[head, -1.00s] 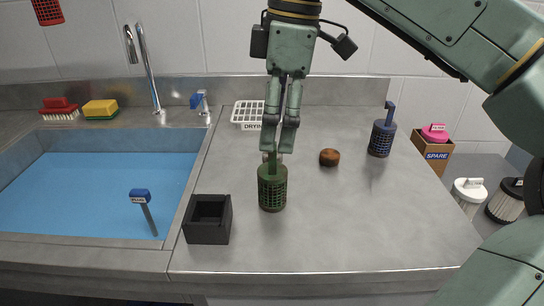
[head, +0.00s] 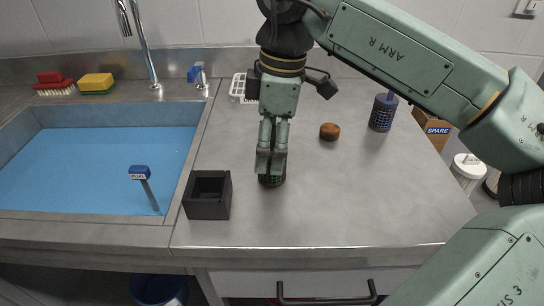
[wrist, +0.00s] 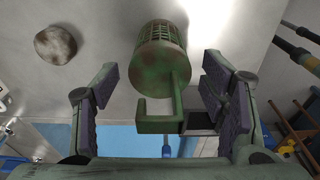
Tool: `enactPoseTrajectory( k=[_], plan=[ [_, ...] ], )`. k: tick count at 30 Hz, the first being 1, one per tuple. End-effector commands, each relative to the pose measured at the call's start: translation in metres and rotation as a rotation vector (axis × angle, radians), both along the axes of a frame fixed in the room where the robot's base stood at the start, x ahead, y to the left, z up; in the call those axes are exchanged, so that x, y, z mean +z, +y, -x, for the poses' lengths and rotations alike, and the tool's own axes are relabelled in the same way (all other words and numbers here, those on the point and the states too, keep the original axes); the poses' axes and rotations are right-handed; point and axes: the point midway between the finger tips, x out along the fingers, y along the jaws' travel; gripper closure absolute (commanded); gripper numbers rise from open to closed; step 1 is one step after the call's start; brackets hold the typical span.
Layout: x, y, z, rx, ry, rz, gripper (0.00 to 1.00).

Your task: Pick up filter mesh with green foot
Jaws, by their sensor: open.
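The green filter mesh (wrist: 163,60) is a cage-like cylinder with a green hooked part (wrist: 160,113) on its end, seen in the wrist view between my open fingers. In the head view the mesh (head: 271,180) stands on the grey counter, mostly hidden behind my gripper (head: 270,165). In the wrist view my gripper (wrist: 155,100) has its two fingers spread on either side of the hook, with gaps left and right. Neither finger pad touches it.
A black open box (head: 207,205) stands left of the mesh, by the sink (head: 95,165) with blue water. A brown round piece (head: 330,131) and a blue-black mesh (head: 383,112) stand right and behind. The counter (head: 370,190) front right is clear.

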Motion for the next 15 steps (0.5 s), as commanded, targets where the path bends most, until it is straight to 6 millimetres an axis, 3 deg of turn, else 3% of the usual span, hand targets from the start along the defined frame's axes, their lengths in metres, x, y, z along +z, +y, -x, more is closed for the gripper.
enactPoseTrajectory(
  k=[8, 15],
  plan=[
    [-0.0043, 0.0008, -0.0001, 0.000, 0.000, 0.000, 0.34],
    [-0.0040, 0.0007, 0.0000, 0.000, 0.000, 0.000, 0.49]
  ],
)
